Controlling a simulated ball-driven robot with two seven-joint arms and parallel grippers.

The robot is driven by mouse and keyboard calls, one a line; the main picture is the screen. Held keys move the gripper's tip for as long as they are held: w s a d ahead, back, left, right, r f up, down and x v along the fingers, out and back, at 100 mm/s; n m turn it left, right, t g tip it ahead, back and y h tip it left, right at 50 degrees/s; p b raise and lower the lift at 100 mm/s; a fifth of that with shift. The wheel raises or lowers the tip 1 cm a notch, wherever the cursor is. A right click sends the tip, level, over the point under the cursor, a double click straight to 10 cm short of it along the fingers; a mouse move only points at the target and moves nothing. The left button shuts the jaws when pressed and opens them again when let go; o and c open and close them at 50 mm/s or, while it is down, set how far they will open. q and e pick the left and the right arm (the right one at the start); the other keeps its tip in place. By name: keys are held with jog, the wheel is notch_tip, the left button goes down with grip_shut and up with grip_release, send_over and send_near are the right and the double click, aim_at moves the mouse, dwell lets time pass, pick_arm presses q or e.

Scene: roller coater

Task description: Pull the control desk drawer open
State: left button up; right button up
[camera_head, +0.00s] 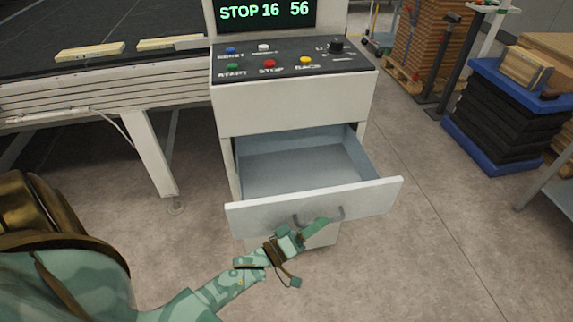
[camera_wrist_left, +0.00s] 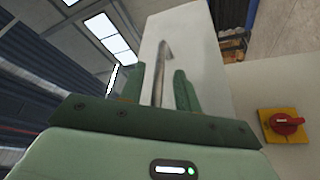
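The control desk drawer (camera_head: 300,165) is pulled out from the white control desk (camera_head: 290,105), and its inside looks empty. Its front panel (camera_head: 375,197) carries a curved metal handle (camera_head: 341,212), partly hidden by my left gripper (camera_head: 306,232). In the left wrist view, the handle (camera_wrist_left: 159,75) stands between the two green fingers of the left gripper (camera_wrist_left: 157,92). The fingers are apart, with gaps visible beside the bar, so they look open around it. My right gripper is not in view.
Buttons and a knob (camera_head: 336,46) sit on the desk top below a screen (camera_head: 264,12). A roller coater table (camera_head: 90,90) stands left. Floor right of the drawer is clear.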

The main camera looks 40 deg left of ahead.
pick_arm(q)
jog(key=v, duration=1.6)
jog(key=shift+s+p, duration=0.2)
jog(key=shift+p, duration=0.2)
